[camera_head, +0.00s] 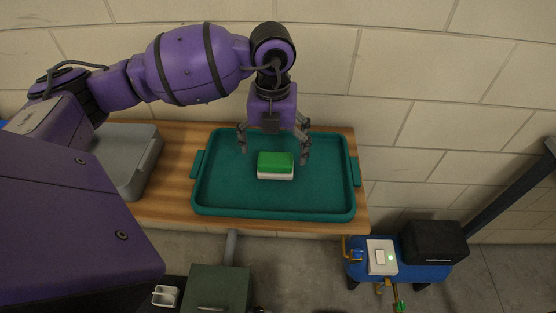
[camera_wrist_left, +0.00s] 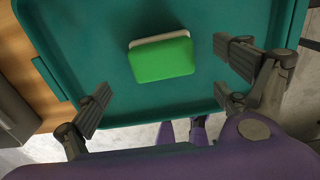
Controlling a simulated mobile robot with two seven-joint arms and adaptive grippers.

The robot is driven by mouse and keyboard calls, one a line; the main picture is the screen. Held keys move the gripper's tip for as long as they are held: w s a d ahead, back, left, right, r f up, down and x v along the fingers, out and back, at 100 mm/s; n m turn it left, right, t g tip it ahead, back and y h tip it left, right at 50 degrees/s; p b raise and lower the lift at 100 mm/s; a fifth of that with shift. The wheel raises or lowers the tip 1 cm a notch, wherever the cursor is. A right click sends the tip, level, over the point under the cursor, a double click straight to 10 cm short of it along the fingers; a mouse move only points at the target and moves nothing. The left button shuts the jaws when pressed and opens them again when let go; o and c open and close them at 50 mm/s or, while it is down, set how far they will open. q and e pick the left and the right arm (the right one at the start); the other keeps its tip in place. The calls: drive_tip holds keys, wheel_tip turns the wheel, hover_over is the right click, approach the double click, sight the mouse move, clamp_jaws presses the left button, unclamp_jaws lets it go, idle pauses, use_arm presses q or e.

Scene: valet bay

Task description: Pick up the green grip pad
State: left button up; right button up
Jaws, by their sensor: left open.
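The green grip pad (camera_head: 275,159) has a green top over a white lower layer (camera_head: 275,176) and lies in a teal tray (camera_head: 325,205). In the left wrist view the pad (camera_wrist_left: 162,60) is tilted slightly, with a white edge along its far side. My left gripper (camera_head: 274,150) is open above the tray, its fingers on either side of the pad and apart from it in the head view. In the left wrist view its open fingers (camera_wrist_left: 165,85) show left and right, nearer the camera than the pad. My right gripper is not in view.
The tray rests on a wooden table (camera_head: 160,208) against a block wall. A grey bin (camera_head: 130,160) stands left of the tray. A blue compressor-like unit (camera_head: 425,270) with a black box stands low at the right. The tray around the pad is clear.

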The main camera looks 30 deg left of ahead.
sight(275, 158)
use_arm(q)
drive_tip(key=f, duration=0.4)
drive_tip(key=shift+w+f, duration=0.3)
drive_tip(key=shift+f, duration=0.45)
drive_tip(key=c, duration=1.2)
drive_tip(key=shift+c, duration=0.2)
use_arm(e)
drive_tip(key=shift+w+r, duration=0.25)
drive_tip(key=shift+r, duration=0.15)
use_arm(q)
drive_tip(key=shift+r, duration=0.15)
